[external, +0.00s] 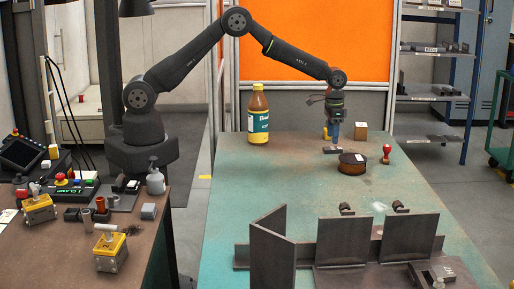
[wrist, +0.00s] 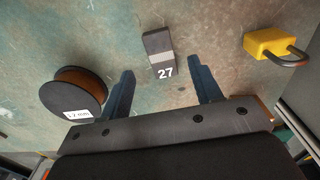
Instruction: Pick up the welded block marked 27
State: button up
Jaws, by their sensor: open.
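The welded block marked 27 (wrist: 159,52) is a small dark grey bar with a lighter band and a white 27 on its near end. It lies on the green table (external: 240,190) and also shows in the external view (external: 331,150), just below my gripper. My gripper (external: 333,138) points down over the table. In the wrist view its two blue fingers (wrist: 163,83) are spread wide, with nothing held. The block shows between the fingers' lines, mostly beyond their tips. The gap in height between tips and block is hard to judge.
A wire spool (wrist: 78,92) sits close beside the left finger. A yellow padlock (wrist: 273,46) lies to the right. A bottle (external: 258,112), a small brown box (external: 361,130) and a red-handled stamp (external: 386,153) stand nearby. Steel plates (external: 345,240) occupy the table's front.

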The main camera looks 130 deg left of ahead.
aim_at(332, 148)
notch_tip(332, 148, down, 5)
jog(key=shift+r, duration=0.2)
grip_shut()
jog(key=shift+a, duration=0.1)
jog(key=shift+r, duration=0.1)
